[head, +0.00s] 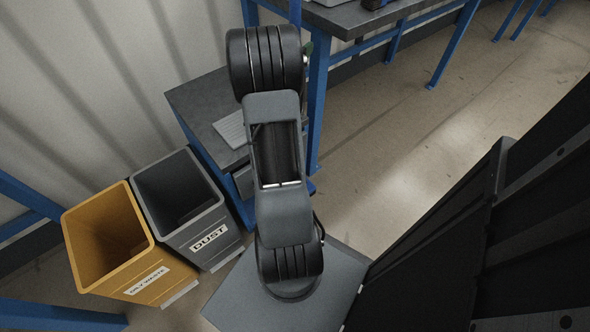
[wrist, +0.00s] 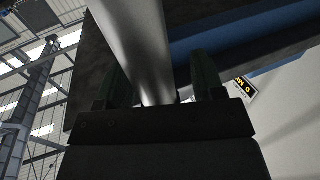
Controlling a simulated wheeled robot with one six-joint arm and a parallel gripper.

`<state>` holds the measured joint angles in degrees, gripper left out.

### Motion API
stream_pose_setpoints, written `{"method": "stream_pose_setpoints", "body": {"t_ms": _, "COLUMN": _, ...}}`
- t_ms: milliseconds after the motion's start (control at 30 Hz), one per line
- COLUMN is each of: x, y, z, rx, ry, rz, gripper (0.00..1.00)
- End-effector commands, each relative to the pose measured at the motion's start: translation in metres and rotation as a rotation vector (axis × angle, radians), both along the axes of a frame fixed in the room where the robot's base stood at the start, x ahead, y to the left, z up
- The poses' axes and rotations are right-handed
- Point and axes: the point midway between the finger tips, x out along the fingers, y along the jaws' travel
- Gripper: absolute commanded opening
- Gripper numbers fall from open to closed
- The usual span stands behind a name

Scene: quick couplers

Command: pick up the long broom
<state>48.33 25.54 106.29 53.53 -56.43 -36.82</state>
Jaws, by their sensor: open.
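My gripper (wrist: 160,66) is open in the wrist view, with one dark green finger on each side of a smooth silver-grey round pole (wrist: 135,35). The pole runs from the top of the picture down between the fingers towards the palm. It may be the long broom's handle, but its bristle end is out of sight. A gap shows beside the right finger; I cannot tell whether the left finger touches the pole. In the head view my arm hides most of the gripper, and no broom can be made out.
A blue-framed bench (head: 350,20) and a lower dark shelf (head: 200,97) are near my arm. Open floor (head: 400,130) lies to the right.

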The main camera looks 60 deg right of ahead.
Motion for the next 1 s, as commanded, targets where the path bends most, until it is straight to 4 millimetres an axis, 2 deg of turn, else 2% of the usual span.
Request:
{"method": "stream_pose_setpoints", "body": {"t_ms": 67, "x": 0.0000, "y": 0.0002, "z": 0.0000, "rx": 0.000, "ry": 0.000, "rz": 0.000, "gripper": 0.62}}
{"method": "stream_pose_setpoints", "body": {"t_ms": 633, "x": 0.0002, "y": 0.0003, "z": 0.0023, "rx": -0.004, "ry": -0.002, "rz": 0.000, "gripper": 0.09}}
{"method": "stream_pose_setpoints", "body": {"t_ms": 1000, "x": 0.0005, "y": 0.0005, "z": 0.0066, "rx": -0.004, "ry": -0.002, "rz": 0.000, "gripper": 0.09}}
